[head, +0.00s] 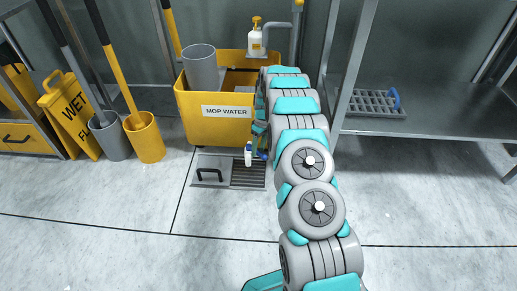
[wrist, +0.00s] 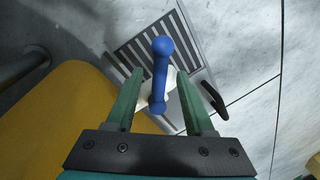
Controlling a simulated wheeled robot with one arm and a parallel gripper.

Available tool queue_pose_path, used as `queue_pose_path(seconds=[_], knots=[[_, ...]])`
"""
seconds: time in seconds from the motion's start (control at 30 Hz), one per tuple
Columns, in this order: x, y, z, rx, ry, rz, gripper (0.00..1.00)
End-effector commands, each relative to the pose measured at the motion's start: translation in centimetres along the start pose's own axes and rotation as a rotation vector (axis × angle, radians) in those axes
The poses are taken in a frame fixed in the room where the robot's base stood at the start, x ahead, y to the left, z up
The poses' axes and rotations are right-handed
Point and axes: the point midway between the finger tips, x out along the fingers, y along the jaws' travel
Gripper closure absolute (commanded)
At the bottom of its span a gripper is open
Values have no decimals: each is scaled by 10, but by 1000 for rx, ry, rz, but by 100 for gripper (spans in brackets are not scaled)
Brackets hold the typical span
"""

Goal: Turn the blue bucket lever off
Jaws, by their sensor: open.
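The blue lever (wrist: 160,62) has a rounded end and stands out from a white fitting (wrist: 170,84) low beside the yellow mop water bucket (head: 212,128). In the head view the white fitting (head: 248,156) shows in front of the bucket, with a bit of the blue lever (head: 263,155) next to it. My gripper (wrist: 159,76) is open, with one green finger on each side of the lever. I cannot tell whether either finger touches it. In the head view my arm hides part of the bucket, and the gripper (head: 257,138) shows only partly.
A floor plate with a black handle (head: 209,174) and a drain grate (head: 248,176) lie below the fitting. A grey bucket (head: 112,138), a yellow bucket (head: 145,138) and a wet floor sign (head: 70,113) stand left. A metal shelf (head: 440,122) stands right. The front floor is clear.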

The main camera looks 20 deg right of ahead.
Motion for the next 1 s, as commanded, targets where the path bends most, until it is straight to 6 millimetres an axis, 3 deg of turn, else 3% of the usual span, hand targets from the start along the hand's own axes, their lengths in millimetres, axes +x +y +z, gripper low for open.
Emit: queue_pose_path(seconds=[0.5,0.83,1.0], knots=[[-71,1,-1,0,3,3,47],[-76,0,0,0,0,0,48],[-74,-8,-4,-38,-8,10,67]])
